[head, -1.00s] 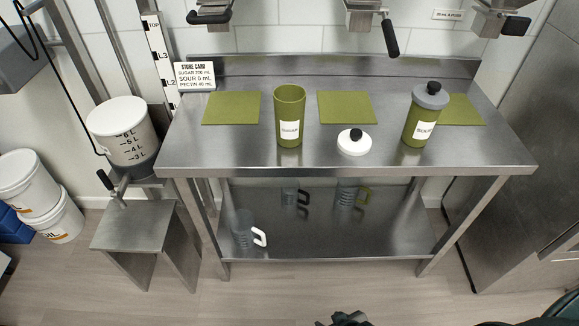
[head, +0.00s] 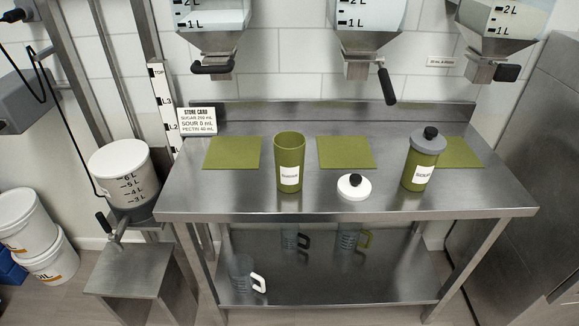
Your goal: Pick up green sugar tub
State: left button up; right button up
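An open green tub (head: 289,167) with a white label stands upright on the steel table (head: 230,195), left of centre. Its label is blurred and seems to read sugar. A white lid with a black knob (head: 353,187) lies on the table to its right. A second green tub (head: 420,165) stands upright farther right, with a grey lid and black knob on it. Its label is too small to read surely. Neither gripper is in view.
Green mats (head: 232,153) (head: 346,153) lie along the table's back. Dispensers (head: 212,45) (head: 366,45) (head: 492,45) hang above. Several measuring jugs (head: 241,275) stand on the lower shelf. A white bucket (head: 120,170) is at left. The table's front strip is clear.

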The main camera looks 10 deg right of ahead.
aim_at(288, 146)
jog(key=i+j+z, duration=0.15)
jog(key=j+z, duration=0.15)
jog(key=j, duration=0.85)
jog(key=j+z, duration=0.3)
jog(key=j, duration=0.9)
